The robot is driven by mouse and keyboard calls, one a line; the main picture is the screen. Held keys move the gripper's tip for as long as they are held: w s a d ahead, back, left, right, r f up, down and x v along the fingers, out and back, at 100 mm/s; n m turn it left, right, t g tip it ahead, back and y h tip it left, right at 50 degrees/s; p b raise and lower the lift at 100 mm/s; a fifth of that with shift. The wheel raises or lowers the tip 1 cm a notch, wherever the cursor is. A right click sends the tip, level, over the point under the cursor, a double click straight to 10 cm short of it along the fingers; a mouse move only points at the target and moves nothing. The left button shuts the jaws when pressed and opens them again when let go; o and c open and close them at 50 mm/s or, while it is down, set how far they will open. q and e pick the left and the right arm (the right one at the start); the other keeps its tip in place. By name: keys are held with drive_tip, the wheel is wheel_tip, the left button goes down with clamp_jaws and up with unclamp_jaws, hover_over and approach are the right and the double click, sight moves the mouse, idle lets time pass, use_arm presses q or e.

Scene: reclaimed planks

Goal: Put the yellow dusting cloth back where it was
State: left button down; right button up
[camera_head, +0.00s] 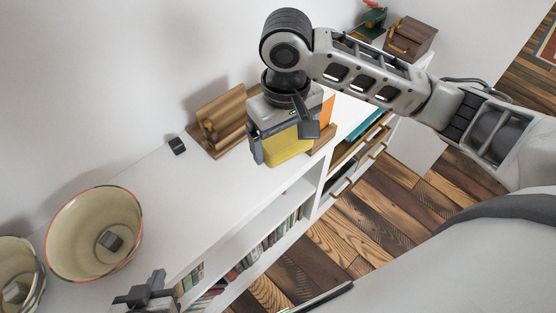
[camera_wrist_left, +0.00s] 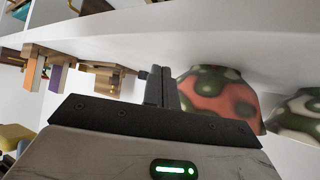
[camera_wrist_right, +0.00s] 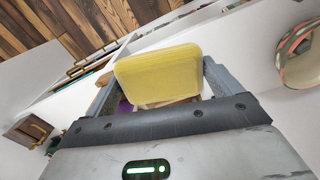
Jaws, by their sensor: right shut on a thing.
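The yellow dusting cloth (camera_head: 287,147) is a thick, rounded yellow block. My right gripper (camera_head: 287,125) is shut on it and holds it over the white cabinet top; the cloth also fills the space between the fingers in the right wrist view (camera_wrist_right: 158,76). Beside and behind it in the head view is an orange item (camera_head: 328,112) near a wooden piece (camera_head: 321,139). A purple item (camera_wrist_right: 124,107) shows partly below the cloth. Whether the cloth touches anything is hidden. My left gripper (camera_wrist_left: 160,88) is shut and empty at the cabinet's front edge.
Two bowls (camera_head: 70,222) (camera_head: 10,247) stand at the left, each holding a grey cube. A wooden box (camera_head: 411,37) is at the far end. The cabinet top between bowls and stand is clear.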

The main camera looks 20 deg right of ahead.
drive_tip(key=s+a+f+n+b, duration=0.2)
drive_tip(key=s+a+f+b, duration=0.15)
drive_tip(key=f, duration=0.55)
drive_tip(key=b, duration=0.1)
hover_over(258, 176)
wheel_tip(258, 176, down, 10)
drive_tip(key=shift+r, duration=0.1)
drive_tip(key=shift+f, duration=1.65)
drive_tip(key=shift+f, duration=0.2)
drive_tip(key=o, duration=0.6)
wheel_tip(258, 176, up, 12)
drive_tip(key=shift+r+p, duration=0.25)
drive_tip(key=shift+p, duration=0.25)
drive_tip(key=shift+f, duration=0.1)
